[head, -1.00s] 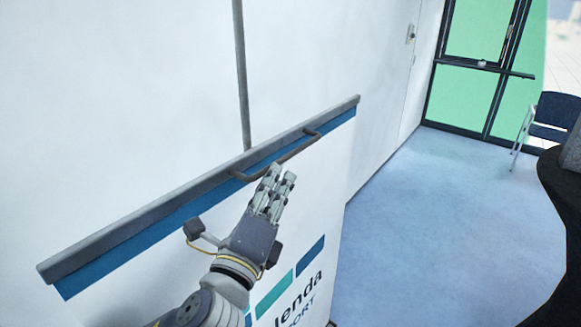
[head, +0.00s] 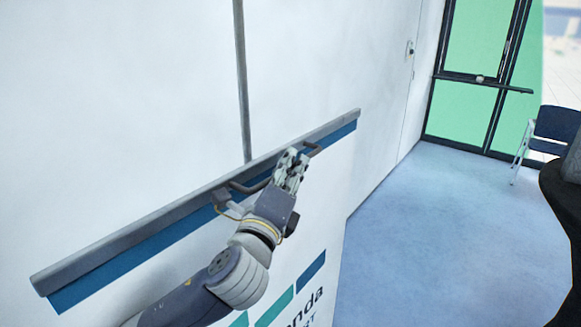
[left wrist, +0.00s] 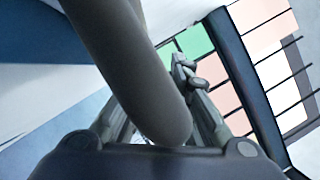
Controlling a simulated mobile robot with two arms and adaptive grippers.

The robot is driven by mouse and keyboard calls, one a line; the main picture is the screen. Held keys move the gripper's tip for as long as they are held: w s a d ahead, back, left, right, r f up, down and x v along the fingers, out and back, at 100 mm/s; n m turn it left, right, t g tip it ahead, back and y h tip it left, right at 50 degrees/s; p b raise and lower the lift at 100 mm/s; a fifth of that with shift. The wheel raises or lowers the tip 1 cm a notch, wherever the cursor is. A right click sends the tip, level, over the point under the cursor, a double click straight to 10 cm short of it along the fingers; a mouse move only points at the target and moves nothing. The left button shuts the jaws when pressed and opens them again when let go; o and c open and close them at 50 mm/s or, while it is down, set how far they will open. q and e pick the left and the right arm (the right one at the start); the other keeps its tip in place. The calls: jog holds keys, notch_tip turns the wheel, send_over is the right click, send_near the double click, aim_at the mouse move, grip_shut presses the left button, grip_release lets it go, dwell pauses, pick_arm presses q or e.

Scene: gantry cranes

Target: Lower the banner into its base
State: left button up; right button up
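The banner (head: 290,245) is a white sheet with a blue strip and green and blue marks. A grey top rail (head: 140,231) runs along its upper edge, slanting up to the right. A dark curved handle (head: 246,187) is on the rail; it shows as a thick grey bar (left wrist: 130,60) in the left wrist view. My left gripper (head: 292,168) is at the handle, its fingers over the middle of it. The bar hides part of the fingers (left wrist: 190,90), so their closing cannot be told. The base and my right gripper are out of view.
A thin grey pole (head: 241,80) rises behind the rail against the white wall (head: 340,60). Open blue floor (head: 430,220) lies to the right, with a chair (head: 553,130) and a dark rounded object (head: 562,230) at the edge. A green-paned door (head: 470,50) stands behind.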

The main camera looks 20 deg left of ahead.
pick_arm(q)
grip_shut()
jog(key=shift+f, duration=0.1)
notch_tip(320, 180, down, 24)
jog(key=b, duration=1.6)
jog(key=shift+f, duration=0.2)
jog(key=shift+o, duration=0.3)
grip_release()
jog(key=shift+r, duration=0.1)
jog(key=v, duration=1.2)
jog(key=shift+o, duration=0.6)
